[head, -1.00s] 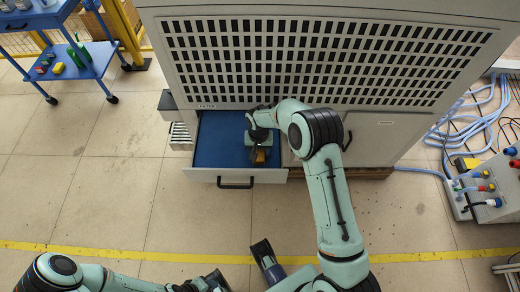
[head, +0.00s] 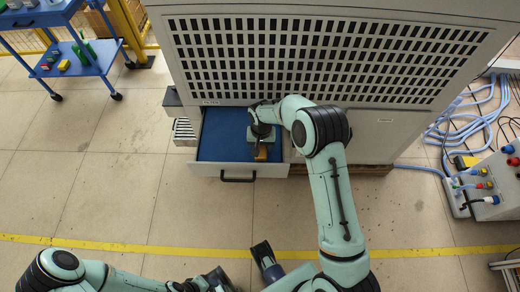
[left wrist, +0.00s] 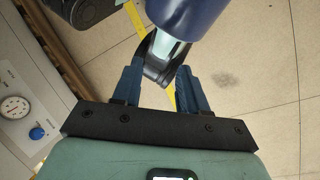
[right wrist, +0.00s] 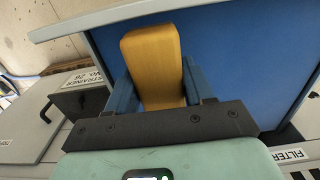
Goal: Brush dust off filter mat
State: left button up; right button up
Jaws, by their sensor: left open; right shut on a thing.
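The blue filter mat (head: 222,135) lies in the pulled-out drawer marked FILTER under the vented cabinet. My right gripper (head: 262,145) is over the right part of the mat, shut on a yellow-brown brush (head: 261,154). In the right wrist view the brush's block (right wrist: 152,65) sits between the fingers, with the mat (right wrist: 240,60) behind it. The bristles are hidden, so I cannot tell whether they touch the mat. No dust can be made out. My left gripper (left wrist: 158,80) is open and empty, low over the floor at the bottom of the head view.
The drawer's front wall with its black handle (head: 238,178) faces me. The grey vented cabinet (head: 325,60) rises behind. A blue trolley (head: 75,65) stands at the upper left. Hoses (head: 480,120) and a connector box (head: 495,180) are at the right. The floor before the drawer is clear.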

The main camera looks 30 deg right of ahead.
notch_tip(320, 180, up, 5)
jog(key=p, duration=0.2)
jog(key=shift+p, duration=0.35)
dwell(0.4)
